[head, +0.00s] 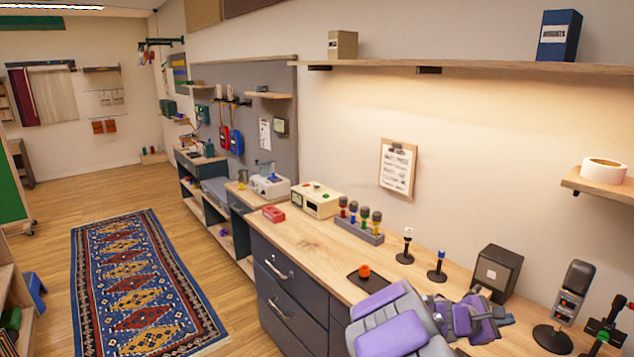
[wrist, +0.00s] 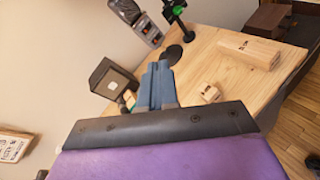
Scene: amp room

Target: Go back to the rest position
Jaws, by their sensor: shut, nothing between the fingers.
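My gripper (head: 503,320) is at the end of my purple and grey arm, which is stretched over the right part of the wooden counter (head: 325,258). In the wrist view my blue-grey fingers (wrist: 157,82) are together with nothing held between them. They point across the counter toward the black box (wrist: 113,79) and the dark stand near the wall. Part of the counter below the arm is hidden in the head view.
Near the arm stand the black box (head: 497,272), a grey device on a round base (head: 570,295) and a black-green stand (head: 605,330). An orange knob (head: 364,270) sits on a dark tray. In the wrist view, a wooden box (wrist: 248,50) and block (wrist: 209,93) lie on the counter.

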